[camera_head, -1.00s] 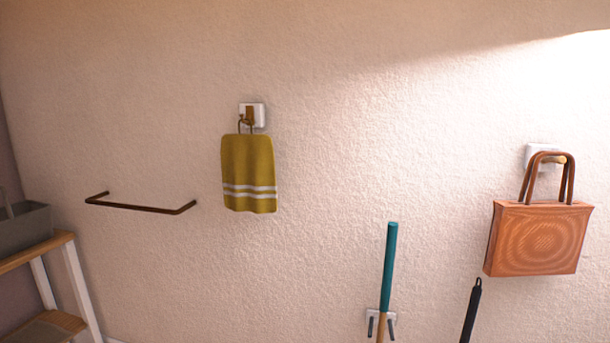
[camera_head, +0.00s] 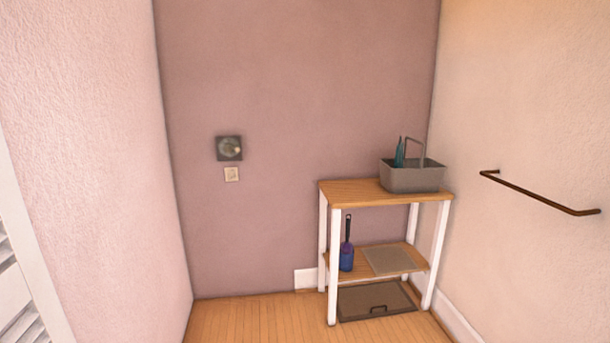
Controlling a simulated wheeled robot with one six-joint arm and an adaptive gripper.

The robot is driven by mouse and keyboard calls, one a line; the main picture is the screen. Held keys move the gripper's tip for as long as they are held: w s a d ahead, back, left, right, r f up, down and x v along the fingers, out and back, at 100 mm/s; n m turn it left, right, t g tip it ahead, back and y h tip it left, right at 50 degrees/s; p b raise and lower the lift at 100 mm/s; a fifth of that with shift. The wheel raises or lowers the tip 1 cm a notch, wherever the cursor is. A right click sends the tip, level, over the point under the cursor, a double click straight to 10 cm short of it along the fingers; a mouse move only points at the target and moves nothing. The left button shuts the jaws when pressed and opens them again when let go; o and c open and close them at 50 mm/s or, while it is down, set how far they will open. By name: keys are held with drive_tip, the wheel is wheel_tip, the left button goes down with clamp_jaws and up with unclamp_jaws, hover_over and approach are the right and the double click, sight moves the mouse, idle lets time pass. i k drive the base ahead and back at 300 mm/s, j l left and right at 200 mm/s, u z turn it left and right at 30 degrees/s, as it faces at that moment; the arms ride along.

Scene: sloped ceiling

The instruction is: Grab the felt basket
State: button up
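A grey basket (camera_head: 411,178) with a thin upright handle stands on the top shelf of a small rack, near the right corner. It looks like the felt basket, though its material is hard to tell from here. A teal bottle (camera_head: 400,153) shows above its rim, inside or behind it. The basket's inside is mostly hidden. My gripper is not in view.
The rack (camera_head: 345,190) has white legs and wooden shelves. A dark rail (camera_head: 538,192) juts from the right wall. Wooden floor (camera_head: 255,318) in front is clear.

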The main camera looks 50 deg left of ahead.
sight(421, 174)
drive_tip(key=u, duration=1.05)
drive_tip(key=i+j, duration=0.2)
drive_tip(key=i, duration=0.65)
drive_tip(key=i+j, duration=0.15)
drive_tip(key=i, duration=0.65)
drive_tip(key=i+j+u, duration=0.1)
drive_tip(key=i, duration=0.75)
drive_tip(key=i+j, duration=0.2)
drive_tip(key=i, duration=0.65)
